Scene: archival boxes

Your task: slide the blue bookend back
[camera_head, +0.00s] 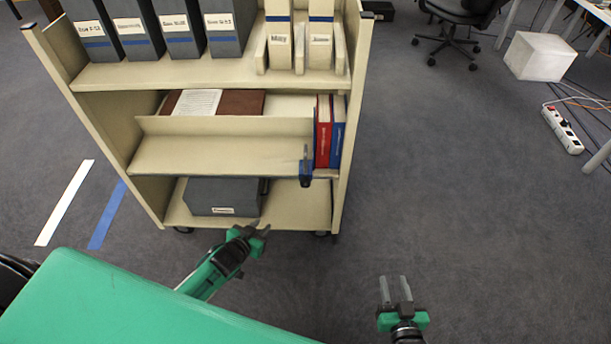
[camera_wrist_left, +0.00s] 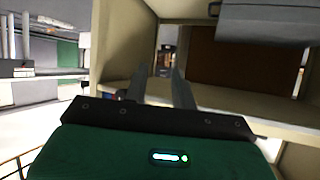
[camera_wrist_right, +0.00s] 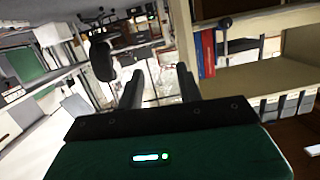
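The blue bookend (camera_head: 306,168) stands upright at the front edge of the cart's middle shelf, just left of a red book (camera_head: 323,135) and a blue book (camera_head: 337,135). In the right wrist view the bookend (camera_wrist_right: 225,35) looks like a dark post with a round top beside the books. My left gripper (camera_head: 260,229) is open and empty, low in front of the cart's bottom shelf. My right gripper (camera_head: 396,288) is open and empty, right of the cart and nearer to me. Neither gripper touches the bookend.
The cream cart (camera_head: 235,73) carries several grey archival boxes on top. A grey box (camera_head: 222,197) sits on the bottom shelf. Floor right of the cart is clear; a power strip (camera_head: 562,131) lies farther right.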

